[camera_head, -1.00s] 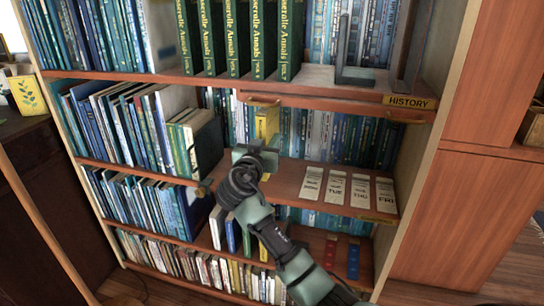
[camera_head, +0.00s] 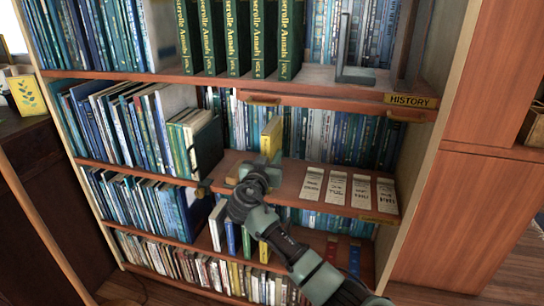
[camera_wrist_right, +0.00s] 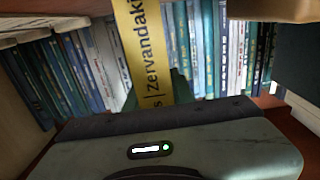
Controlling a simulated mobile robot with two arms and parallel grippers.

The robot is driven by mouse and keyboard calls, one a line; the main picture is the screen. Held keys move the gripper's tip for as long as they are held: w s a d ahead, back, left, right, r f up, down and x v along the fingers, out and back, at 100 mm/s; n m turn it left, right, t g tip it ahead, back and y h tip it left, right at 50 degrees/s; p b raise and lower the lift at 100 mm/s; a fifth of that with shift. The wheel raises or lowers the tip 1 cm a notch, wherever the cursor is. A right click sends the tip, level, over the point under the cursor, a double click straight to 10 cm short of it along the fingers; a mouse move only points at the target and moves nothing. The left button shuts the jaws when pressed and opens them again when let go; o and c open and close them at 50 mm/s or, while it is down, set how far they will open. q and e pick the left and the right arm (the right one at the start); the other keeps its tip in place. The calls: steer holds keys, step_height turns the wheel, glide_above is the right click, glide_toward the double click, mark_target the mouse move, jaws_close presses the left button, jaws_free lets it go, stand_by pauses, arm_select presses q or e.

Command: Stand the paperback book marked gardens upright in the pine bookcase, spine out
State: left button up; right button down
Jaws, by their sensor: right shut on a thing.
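The yellow paperback (camera_head: 271,138) stands roughly upright above the middle shelf of the bookcase (camera_head: 447,110), in front of the blue books there. My right gripper (camera_head: 262,163) is shut on its lower part. In the right wrist view, the yellow book (camera_wrist_right: 144,50) leans slightly and shows dark lettering that ends in "s | zervandaki"; the rest is hidden behind the gripper body (camera_wrist_right: 175,145). My left gripper is not in view.
The shelf with the HISTORY label (camera_head: 410,101) is above. Bare shelf lies between book and cards.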

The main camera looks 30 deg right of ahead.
steer(key=c, duration=1.2)
jaws_free()
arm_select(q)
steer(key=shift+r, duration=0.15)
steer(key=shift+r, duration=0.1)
arm_select(e)
steer(key=shift+r, duration=0.1)
